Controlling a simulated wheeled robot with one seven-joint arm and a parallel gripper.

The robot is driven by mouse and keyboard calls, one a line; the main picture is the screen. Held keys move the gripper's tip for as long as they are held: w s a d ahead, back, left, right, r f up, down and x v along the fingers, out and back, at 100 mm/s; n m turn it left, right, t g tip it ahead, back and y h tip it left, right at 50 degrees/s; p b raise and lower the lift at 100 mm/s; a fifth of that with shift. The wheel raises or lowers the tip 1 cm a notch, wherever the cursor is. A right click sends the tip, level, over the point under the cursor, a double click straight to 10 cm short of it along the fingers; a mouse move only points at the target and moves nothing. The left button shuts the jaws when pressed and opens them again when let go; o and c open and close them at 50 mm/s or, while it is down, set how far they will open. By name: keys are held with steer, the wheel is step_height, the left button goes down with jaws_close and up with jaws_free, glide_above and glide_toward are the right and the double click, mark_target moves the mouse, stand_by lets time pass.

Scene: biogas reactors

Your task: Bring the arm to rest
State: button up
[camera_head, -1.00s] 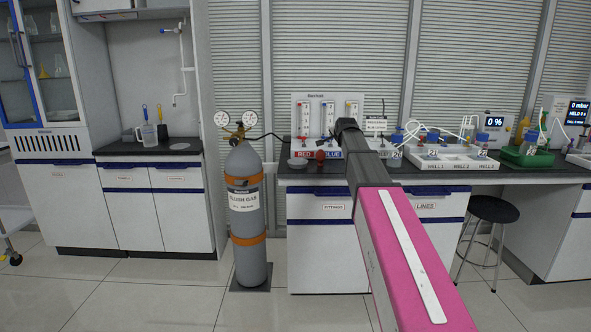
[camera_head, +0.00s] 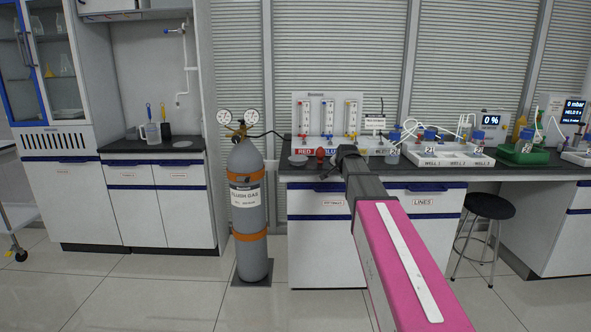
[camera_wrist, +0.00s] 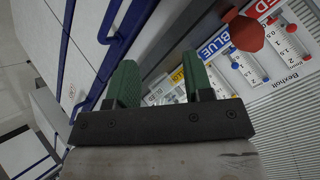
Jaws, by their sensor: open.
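My pink arm reaches forward from the lower right in the head view, its dark end in front of the bench (camera_head: 425,172). My gripper (camera_wrist: 155,85) shows in the wrist view as two green fingers, apart, with nothing held between them. In the head view the fingers are too small and dark to make out. A red object (camera_wrist: 245,33) lies beyond the fingers in the wrist view, apart from them, close to the RED and BLUE labels.
A grey flush gas cylinder (camera_head: 247,205) with gauges stands on the floor left of the bench. A flowmeter panel (camera_head: 328,115), a white well tray (camera_head: 440,156) and a green tray (camera_head: 522,155) are on the bench. A black stool (camera_head: 488,207) stands at right. Floor in front is clear.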

steer(key=s+f+n+g, duration=0.4)
steer(key=s+f+g, duration=0.1)
steer(key=s+f, duration=1)
steer(key=s+f+n+g, duration=0.4)
steer(key=s+f, duration=1.1)
steer(key=s, duration=0.7)
steer(key=shift+f+n+g, duration=0.3)
steer(key=shift+f+g, duration=0.05)
steer(key=shift+g, duration=0.05)
